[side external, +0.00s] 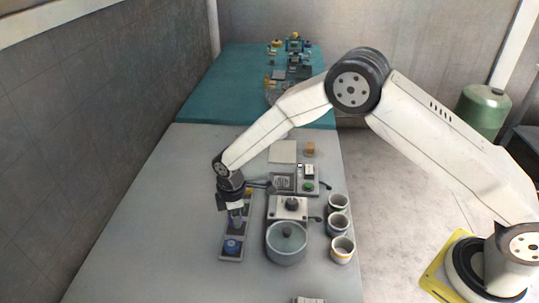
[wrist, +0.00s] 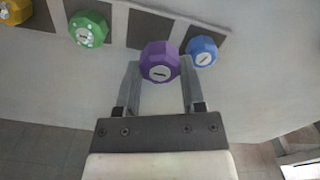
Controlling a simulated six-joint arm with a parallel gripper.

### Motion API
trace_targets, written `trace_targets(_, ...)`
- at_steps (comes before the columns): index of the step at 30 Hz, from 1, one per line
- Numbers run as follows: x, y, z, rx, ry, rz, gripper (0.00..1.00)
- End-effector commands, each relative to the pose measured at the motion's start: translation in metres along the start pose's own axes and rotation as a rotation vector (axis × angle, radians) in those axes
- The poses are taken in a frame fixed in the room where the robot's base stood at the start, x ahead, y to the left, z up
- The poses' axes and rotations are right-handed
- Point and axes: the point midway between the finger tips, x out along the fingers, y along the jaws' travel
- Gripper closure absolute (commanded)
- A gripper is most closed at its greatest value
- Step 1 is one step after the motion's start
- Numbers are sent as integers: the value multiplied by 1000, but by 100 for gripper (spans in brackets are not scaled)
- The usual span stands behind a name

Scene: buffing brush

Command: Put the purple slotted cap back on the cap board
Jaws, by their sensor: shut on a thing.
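The purple slotted cap (wrist: 160,60) is held between the two fingers of my gripper (wrist: 159,68), its slotted face toward the wrist camera. In the wrist view it overlaps the edge of the cap board (wrist: 119,22), just below a bare dark square. Its height above the board is not clear. On the board a green cap (wrist: 88,28) sits left of that square and a blue cap (wrist: 201,50) to the right. A yellow cap (wrist: 15,12) is at the far left. In the side view my gripper (side external: 236,222) points down over the board (side external: 228,257); the purple cap is hard to make out.
Several cups (side external: 343,249) line the right table edge. A pale square plate (side external: 283,151) lies farther back. The table left of the board is clear.

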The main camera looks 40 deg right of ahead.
Motion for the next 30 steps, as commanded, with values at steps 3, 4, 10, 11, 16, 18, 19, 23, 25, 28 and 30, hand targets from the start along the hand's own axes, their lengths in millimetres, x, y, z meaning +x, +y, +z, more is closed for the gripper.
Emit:
trace_targets(3, 2, 2, -1, 0, 1, 1, 100)
trace_targets(4, 2, 2, -1, 0, 1, 1, 100)
trace_targets(10, 4, 3, -2, 0, 0, 0, 100)
trace_targets(11, 6, 3, -3, 0, 0, 0, 100)
trace_targets(16, 21, 5, -4, 0, -1, -1, 100)
trace_targets(18, 29, 6, -4, 0, 0, 0, 100)
trace_targets(19, 31, 6, -4, 0, 0, 0, 100)
trace_targets(23, 38, 6, -4, 0, 0, 1, 100)
trace_targets(25, 39, 6, -4, 0, 1, 1, 100)
trace_targets(28, 38, 6, -4, 0, 1, 1, 100)
trace_targets(30, 38, 6, -4, 0, 1, 1, 100)
